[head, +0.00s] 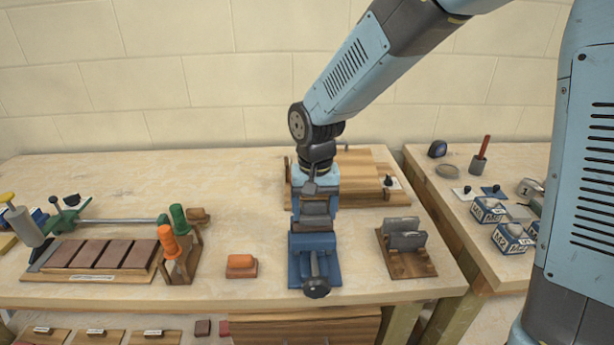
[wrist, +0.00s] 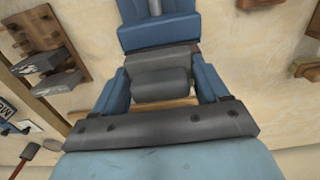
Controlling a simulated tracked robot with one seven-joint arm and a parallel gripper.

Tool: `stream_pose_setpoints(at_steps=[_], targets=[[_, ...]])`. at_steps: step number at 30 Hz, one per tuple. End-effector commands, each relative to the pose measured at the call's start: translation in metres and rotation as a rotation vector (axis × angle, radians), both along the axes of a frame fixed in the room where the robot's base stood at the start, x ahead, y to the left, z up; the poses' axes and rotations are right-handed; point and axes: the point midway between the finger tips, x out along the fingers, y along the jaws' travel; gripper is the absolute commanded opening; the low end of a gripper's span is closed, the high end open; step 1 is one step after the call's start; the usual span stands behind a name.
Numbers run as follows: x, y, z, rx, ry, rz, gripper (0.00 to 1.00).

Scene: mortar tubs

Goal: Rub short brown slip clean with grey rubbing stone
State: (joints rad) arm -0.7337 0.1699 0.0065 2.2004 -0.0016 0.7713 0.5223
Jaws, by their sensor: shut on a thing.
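My gripper (head: 316,205) is low over a blue vise (head: 326,268) near the table's front edge. In the wrist view its two blue fingers (wrist: 165,78) are shut on a grey block, the grey rubbing stone (wrist: 160,87). Past the stone, the blue vise (wrist: 150,35) shows at the top of the wrist view. A dull brown edge (wrist: 193,47) shows between stone and vise jaws. It may be the short brown slip, but the stone and gripper hide most of it. I cannot tell whether the stone touches it.
A wooden rack (head: 412,265) with grey stones stands right of the vise. An orange-topped block (head: 241,265) lies to its left. Further left are a handle stand (head: 180,268) and a tray (head: 135,275) of several brown slips. Wooden boards (head: 360,165) lie behind the arm.

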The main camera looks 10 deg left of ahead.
Motion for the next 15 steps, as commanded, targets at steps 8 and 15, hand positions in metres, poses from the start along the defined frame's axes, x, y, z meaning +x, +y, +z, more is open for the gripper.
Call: stream_pose_setpoints(at_steps=[8,15], targets=[[-0.005,-0.009,0.0,-0.001,0.002,0.017,0.46],[-0.003,0.006,0.0,0.0,0.0,0.011,0.46]])
